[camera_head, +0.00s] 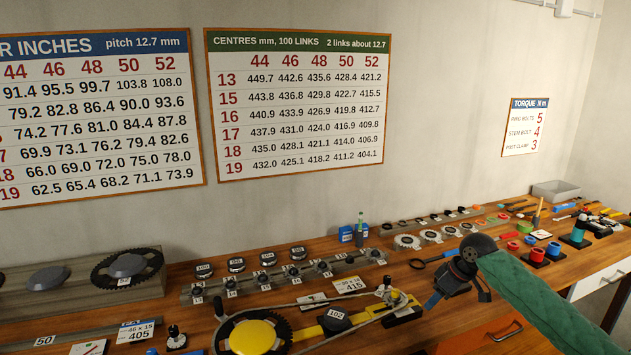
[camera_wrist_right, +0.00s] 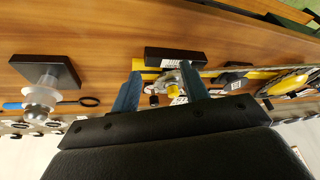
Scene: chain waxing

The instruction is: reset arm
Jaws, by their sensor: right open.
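My right gripper (camera_head: 459,296) hangs over the workbench in the head view, at the end of my green-sleeved arm. It is open. In the wrist view its two blue fingers (camera_wrist_right: 160,88) are spread apart. Nothing is gripped between them. A small metal and yellow fitting on a yellow bar (camera_wrist_right: 228,70) shows beyond the gap; I cannot tell whether the fingers touch it. The same yellow bar (camera_head: 375,311) lies left of the gripper in the head view. My left gripper is not in view.
A chain loops round a yellow-centred chainring (camera_head: 253,338) at the front. A rail of small sprockets (camera_head: 280,283) stands behind it. A blue-handled tool (camera_head: 436,259) lies behind my gripper. Red and blue pots (camera_head: 536,252) stand to the right. A drawer handle (camera_head: 506,331) is below the front edge.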

